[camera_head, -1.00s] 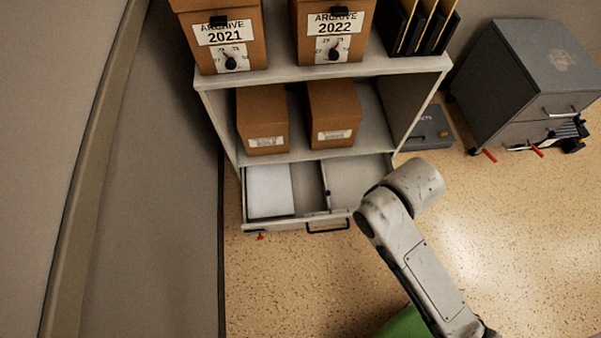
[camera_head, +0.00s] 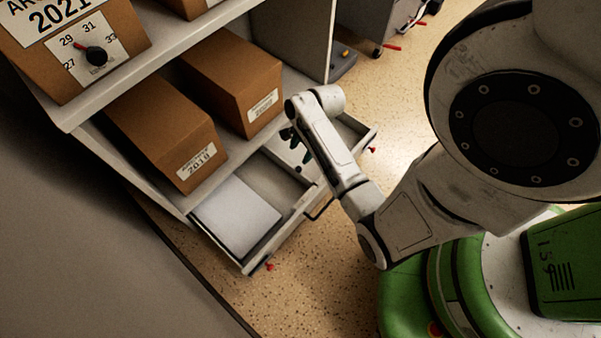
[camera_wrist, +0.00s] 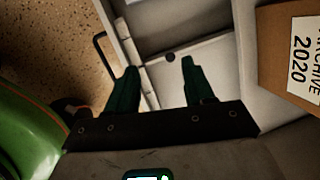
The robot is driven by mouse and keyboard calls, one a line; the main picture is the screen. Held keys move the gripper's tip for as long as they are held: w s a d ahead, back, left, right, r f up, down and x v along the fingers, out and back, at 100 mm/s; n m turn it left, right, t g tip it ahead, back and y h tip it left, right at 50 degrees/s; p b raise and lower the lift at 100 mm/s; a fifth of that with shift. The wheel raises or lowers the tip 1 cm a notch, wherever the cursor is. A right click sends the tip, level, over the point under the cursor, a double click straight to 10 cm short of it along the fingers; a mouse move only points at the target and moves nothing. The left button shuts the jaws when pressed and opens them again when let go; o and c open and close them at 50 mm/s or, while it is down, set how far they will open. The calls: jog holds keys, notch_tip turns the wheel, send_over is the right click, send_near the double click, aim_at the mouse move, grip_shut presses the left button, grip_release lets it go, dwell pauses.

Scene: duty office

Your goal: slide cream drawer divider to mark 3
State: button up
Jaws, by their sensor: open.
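The drawer (camera_head: 255,258) is pulled out under the shelf. Its cream divider (camera_head: 288,177) runs from front to back across the inside. In the wrist view the divider (camera_wrist: 205,47) crosses beyond my fingertips, with a small dark knob (camera_wrist: 170,57) on it. My gripper (camera_head: 299,148) is over the drawer, to the right of the divider in the head view. In the wrist view my gripper (camera_wrist: 159,66) has its two dark green fingers apart, with nothing held between them. I cannot tell how high it is above the divider. No numbered marks are readable.
White paper (camera_head: 236,216) fills the drawer's left compartment. The drawer handle (camera_head: 320,208) sticks out in front. Brown archive boxes (camera_head: 165,135) stand on the shelf close above. A red tab (camera_head: 269,267) shows at the drawer's front corner.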

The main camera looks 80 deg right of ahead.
aim_at(299, 168)
jog(key=s+d+f+m+t+b, duration=0.1)
jog(key=s+d+f+m+b, duration=0.2)
jog(key=d+f+m+b, duration=0.35)
jog(key=shift+m, duration=0.45)
jog(key=b+x, duration=0.1)
jog(key=x, duration=0.3)
jog(key=b+x, duration=0.2)
jog(key=x, duration=0.2)
jog(key=b+x, duration=0.2)
jog(key=x, duration=0.3)
jog(key=shift+s+a+f, duration=0.2)
jog(key=shift+s+a, duration=0.1)
jog(key=shift+a, duration=0.05)
grip_shut()
jog(key=shift+r, duration=0.1)
